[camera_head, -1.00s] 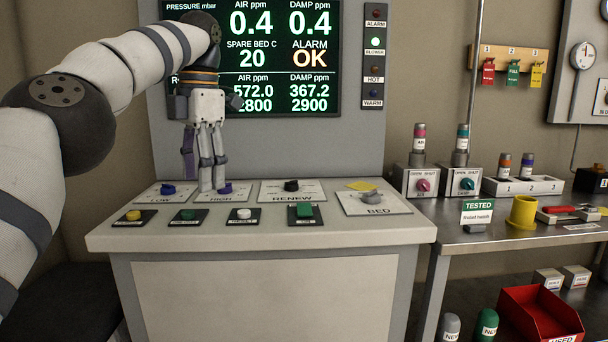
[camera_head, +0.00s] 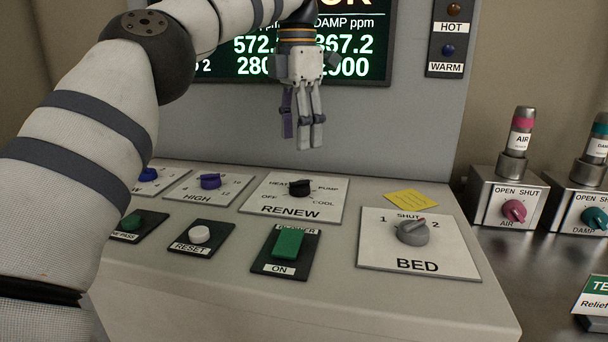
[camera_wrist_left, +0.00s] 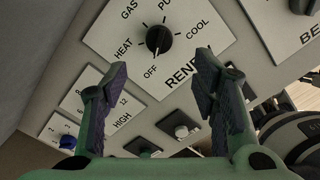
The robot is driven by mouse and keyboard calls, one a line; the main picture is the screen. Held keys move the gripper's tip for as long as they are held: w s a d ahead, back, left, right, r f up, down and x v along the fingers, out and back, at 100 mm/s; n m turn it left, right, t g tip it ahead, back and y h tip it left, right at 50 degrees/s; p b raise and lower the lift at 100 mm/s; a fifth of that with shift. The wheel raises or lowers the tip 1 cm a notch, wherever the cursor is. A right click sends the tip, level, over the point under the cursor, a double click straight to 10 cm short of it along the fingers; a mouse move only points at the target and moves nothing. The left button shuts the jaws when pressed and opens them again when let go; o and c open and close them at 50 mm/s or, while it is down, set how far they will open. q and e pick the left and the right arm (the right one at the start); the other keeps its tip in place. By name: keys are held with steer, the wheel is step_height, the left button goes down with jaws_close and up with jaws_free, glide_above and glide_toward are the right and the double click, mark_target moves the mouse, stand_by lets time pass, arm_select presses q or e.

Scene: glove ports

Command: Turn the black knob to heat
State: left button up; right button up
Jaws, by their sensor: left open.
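The black knob (camera_head: 300,188) sits on the white RENEW plate (camera_head: 270,205), which is marked OFF, HEAT, PUMP and COOL in the head view. In the left wrist view the knob (camera_wrist_left: 158,39) shows beyond the fingertips, between them across the picture; a pale mark on it appears to face OFF. My left gripper (camera_head: 303,145) hangs fingers-down above the console, just above the knob in the picture and apart from it. In the left wrist view its two fingers (camera_wrist_left: 162,70) are spread with nothing between them. My right gripper is not in view.
The BED plate with a grey knob (camera_head: 413,232) lies right, by a yellow note (camera_head: 411,199). A green switch (camera_head: 288,243) and white RESET button (camera_head: 200,234) are in front. The display (camera_head: 225,60) stands behind.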

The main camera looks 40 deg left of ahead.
mark_target(299, 181)
arm_select(q)
steer(key=f, duration=0.9)
steer(key=shift+w+f+p, duration=0.2)
steer(key=shift+f+p, duration=0.1)
steer(key=shift+p, duration=0.1)
steer(key=shift+c, duration=0.4)
steer(key=c, duration=1.1)
